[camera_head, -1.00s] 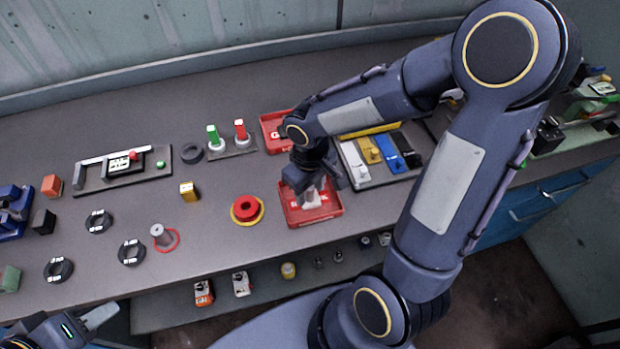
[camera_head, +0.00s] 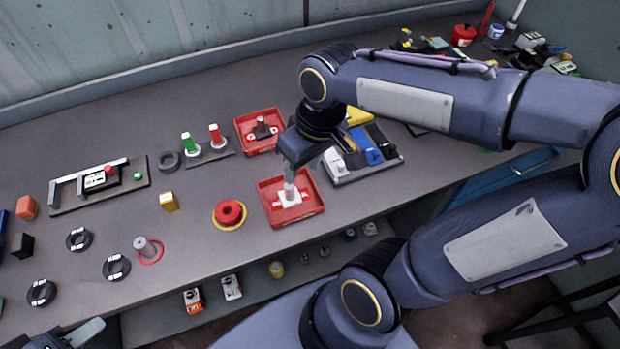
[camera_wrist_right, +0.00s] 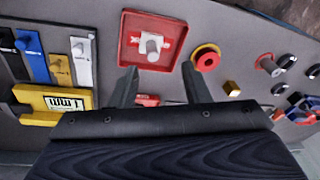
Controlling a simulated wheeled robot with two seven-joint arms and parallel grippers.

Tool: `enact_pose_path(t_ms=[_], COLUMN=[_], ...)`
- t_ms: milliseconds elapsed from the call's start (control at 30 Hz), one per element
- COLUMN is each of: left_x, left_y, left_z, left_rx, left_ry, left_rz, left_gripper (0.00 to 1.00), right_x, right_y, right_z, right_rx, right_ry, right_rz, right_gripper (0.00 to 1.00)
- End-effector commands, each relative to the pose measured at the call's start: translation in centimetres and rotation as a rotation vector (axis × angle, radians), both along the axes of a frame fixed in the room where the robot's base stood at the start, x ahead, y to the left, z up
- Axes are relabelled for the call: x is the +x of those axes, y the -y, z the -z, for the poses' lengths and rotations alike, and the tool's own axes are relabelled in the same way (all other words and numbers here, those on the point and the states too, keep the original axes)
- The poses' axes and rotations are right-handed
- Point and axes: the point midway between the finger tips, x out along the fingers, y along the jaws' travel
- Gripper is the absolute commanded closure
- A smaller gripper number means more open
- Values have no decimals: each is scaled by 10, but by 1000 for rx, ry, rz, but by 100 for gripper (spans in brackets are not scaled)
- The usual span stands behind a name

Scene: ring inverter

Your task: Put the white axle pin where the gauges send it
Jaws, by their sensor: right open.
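A whitish pin (camera_head: 290,192) stands upright on a white patch in the front red tray (camera_head: 316,207); the wrist view also shows this pin (camera_wrist_right: 151,46). My right gripper (camera_wrist_right: 160,76) is open and empty, apart from the pin; in the head view it hangs just behind the front tray. A grey pin (camera_head: 143,246) stands in a red ring on the table. Several black round dials (camera_head: 78,239) with white marks lie at the left; their readings are too small to tell. My left gripper (camera_head: 86,332) is at the lower left edge, its jaws unclear.
A back red tray (camera_head: 243,143) holds a dark pin (camera_head: 262,128). A green handle (camera_head: 189,145) and red handle (camera_head: 215,134) stand beside it. A red button (camera_head: 229,211) lies left of the front tray. A holder with coloured blocks (camera_head: 366,171) is at the right.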

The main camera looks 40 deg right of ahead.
Motion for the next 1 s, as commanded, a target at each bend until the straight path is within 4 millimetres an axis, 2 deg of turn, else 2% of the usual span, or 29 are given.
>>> enact_pose_path(t_ms=[33,100,300,1000], left_x=[0,0,0,0], left_y=[0,0,0,0], left_z=[0,0,0,0], left_rx=[0,0,0,0], left_ry=[0,0,0,0], left_rz=[0,0,0,0], left_gripper=[64,64,64,64], right_x=[-16,-33,-61,-66], right_y=[1,-2,-12,-16], right_z=[-3,-3,0,1], right_rx=[44,107,241,274], right_ry=[52,115,256,290], right_rz=[48,103,215,241], right_gripper=[57,57,57,57])
